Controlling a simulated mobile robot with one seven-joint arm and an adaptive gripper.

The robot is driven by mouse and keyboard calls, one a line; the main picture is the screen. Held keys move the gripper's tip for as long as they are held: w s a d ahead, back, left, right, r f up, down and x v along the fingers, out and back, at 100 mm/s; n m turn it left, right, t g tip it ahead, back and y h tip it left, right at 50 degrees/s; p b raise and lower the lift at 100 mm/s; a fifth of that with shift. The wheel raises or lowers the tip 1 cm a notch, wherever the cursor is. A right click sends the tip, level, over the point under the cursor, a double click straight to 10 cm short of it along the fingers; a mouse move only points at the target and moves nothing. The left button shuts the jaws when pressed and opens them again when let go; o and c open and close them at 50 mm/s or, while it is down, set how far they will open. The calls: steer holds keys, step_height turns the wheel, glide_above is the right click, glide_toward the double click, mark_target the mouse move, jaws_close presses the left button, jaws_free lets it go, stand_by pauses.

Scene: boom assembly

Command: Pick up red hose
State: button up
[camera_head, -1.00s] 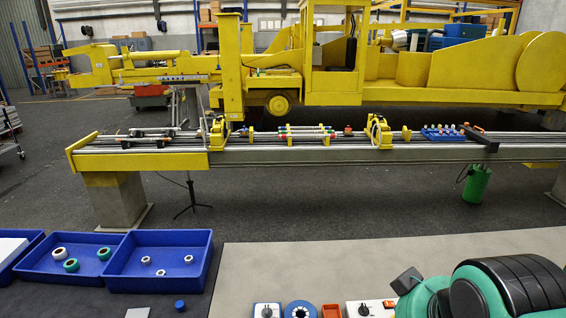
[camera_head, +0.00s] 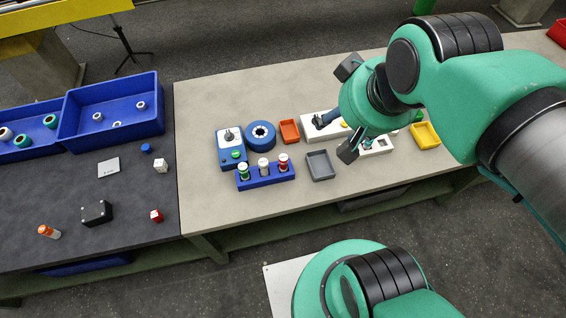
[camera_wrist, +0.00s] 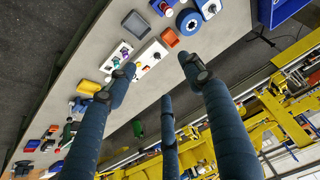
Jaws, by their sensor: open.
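In the head view, a blue rack (camera_head: 266,176) on the pale bench holds three short upright pieces. The right one is a red-and-white piece (camera_head: 283,162), the best match for the red hose. A white and a green-and-white piece stand to its left. A small red-and-white piece (camera_head: 156,215) also lies on the dark bench. My gripper (camera_wrist: 158,72) is open, with spread, empty dark fingers in the wrist view. In the head view its end is right of and above the rack, clear of the red piece.
Around the rack are a grey tray (camera_head: 320,165), a blue ring (camera_head: 260,135), an orange tray (camera_head: 289,131) and a blue-and-white box (camera_head: 230,147). A yellow tray (camera_head: 425,135) stands further right. The bench front is clear.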

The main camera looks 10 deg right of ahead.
steer(key=shift+c, duration=0.6)
steer(key=w+d+f+m+y, duration=0.2)
steer(key=w+f+m+y, duration=0.1)
steer(key=f+m, duration=0.4)
steer(key=w+d+f+m+y+b, duration=0.1)
steer(key=f+m+y, duration=0.4)
steer(key=f, duration=0.9)
steer(key=w+d+f+m+y+b, duration=0.1)
steer(key=w+f+m+y, duration=0.3)
steer(key=f+m, duration=0.7)
steer(key=shift+w+d+f+t, duration=0.2)
steer(key=shift+w+d+t, duration=0.1)
steer(key=shift+w+d, duration=0.6)
steer(key=b, duration=0.2)
glide_toward(283, 159)
steer(key=shift+w+a+f, duration=0.7)
steer(key=shift+a+f, duration=0.15)
steer(key=shift+f, duration=0.2)
steer(key=shift+b+x, duration=0.85)
steer(key=shift+x, duration=1.75)
